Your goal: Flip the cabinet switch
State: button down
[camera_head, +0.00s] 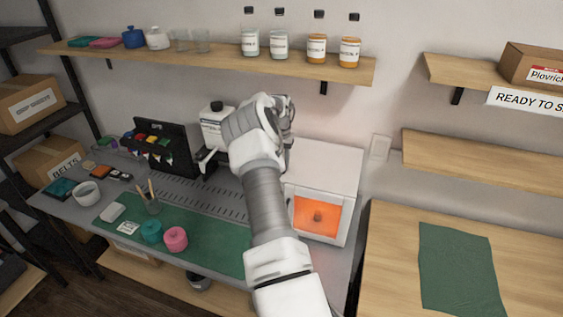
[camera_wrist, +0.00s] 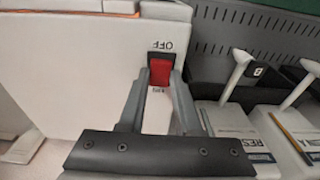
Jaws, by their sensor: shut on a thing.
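The cabinet (camera_head: 325,165) is a white box with a glowing orange window, standing at the right end of the grey workbench. In the wrist view its pale side (camera_wrist: 70,75) fills the left. A red switch (camera_wrist: 160,70) in a dark surround sits there, between an upside-down OFF label and a partly covered second label. My gripper (camera_wrist: 161,82) has its two grey fingers on either side of the switch, shut on it. I cannot tell which way the switch is tipped. In the head view my arm hides the switch and the fingertips.
Bottles with white levers (camera_wrist: 238,70) stand close to the right of my fingers in the wrist view. A dark tool rack (camera_head: 165,150) stands left of my arm. A wooden shelf (camera_head: 200,62) with bottles hangs above. A green mat (camera_head: 195,255) holds tape rolls.

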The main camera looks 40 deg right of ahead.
jog(key=shift+w+d+f+g+y, duration=0.1)
jog(key=shift+w+g+y, duration=0.2)
jog(key=shift+y, duration=0.2)
jog(key=shift+s, duration=0.1)
dwell(0.3)
jog(key=c, duration=0.6)
grip_release()
jog(key=shift+s+a+t+h, duration=0.15)
jog(key=shift+a+t+h, duration=0.2)
jog(key=shift+h, duration=0.35)
